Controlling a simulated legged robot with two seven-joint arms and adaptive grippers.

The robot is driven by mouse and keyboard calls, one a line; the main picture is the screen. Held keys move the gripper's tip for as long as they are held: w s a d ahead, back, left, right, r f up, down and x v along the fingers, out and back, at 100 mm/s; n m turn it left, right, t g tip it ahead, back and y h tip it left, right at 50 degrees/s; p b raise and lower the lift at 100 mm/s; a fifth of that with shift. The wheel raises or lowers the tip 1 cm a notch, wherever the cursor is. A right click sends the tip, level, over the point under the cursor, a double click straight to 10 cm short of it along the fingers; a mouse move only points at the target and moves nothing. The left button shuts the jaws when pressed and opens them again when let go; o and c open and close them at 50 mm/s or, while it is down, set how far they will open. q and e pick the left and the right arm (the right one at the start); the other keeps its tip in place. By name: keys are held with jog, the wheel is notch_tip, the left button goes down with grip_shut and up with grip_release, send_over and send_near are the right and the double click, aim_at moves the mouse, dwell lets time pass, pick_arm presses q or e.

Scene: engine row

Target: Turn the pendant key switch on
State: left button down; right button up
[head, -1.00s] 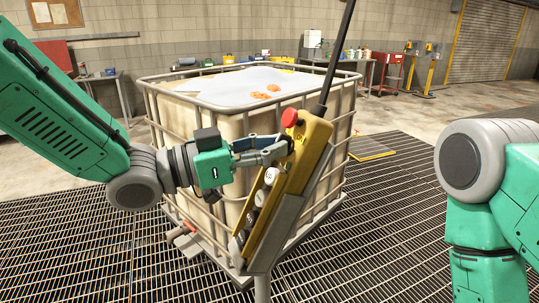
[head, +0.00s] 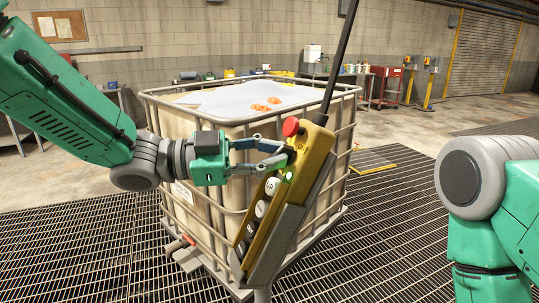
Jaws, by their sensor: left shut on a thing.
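The yellow pendant (head: 312,163) hangs tilted from a dark pole, with a red mushroom button (head: 291,127) at its top. A small green light (head: 288,176) glows on its face, above a column of round white and black buttons (head: 262,208). My left gripper (head: 284,154) reaches in from the left, its fingertips closed at the pendant's upper face, just below the red button. The key switch is mostly hidden by the fingertips, so its exact angle cannot be read. My right arm shows at the right edge; its gripper is out of view.
A caged white tank (head: 200,112) with orange pieces on its top stands right behind the pendant. The floor is dark grating (head: 90,235). Benches, a red cart (head: 386,88) and yellow stands line the back wall. Open floor lies to the right of the tank.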

pick_arm(q)
jog(key=shift+s+f, duration=0.1)
jog(key=shift+f, duration=0.15)
jog(key=c, duration=1.7)
grip_release()
jog(key=shift+o, duration=0.3)
jog(key=shift+d, duration=0.2)
jog(key=shift+r, duration=0.15)
jog(key=shift+a, duration=0.3)
jog(key=s+a, duration=0.1)
jog(key=a, duration=1)
jog(key=shift+s+a, duration=0.15)
jog(key=shift+s, duration=0.05)
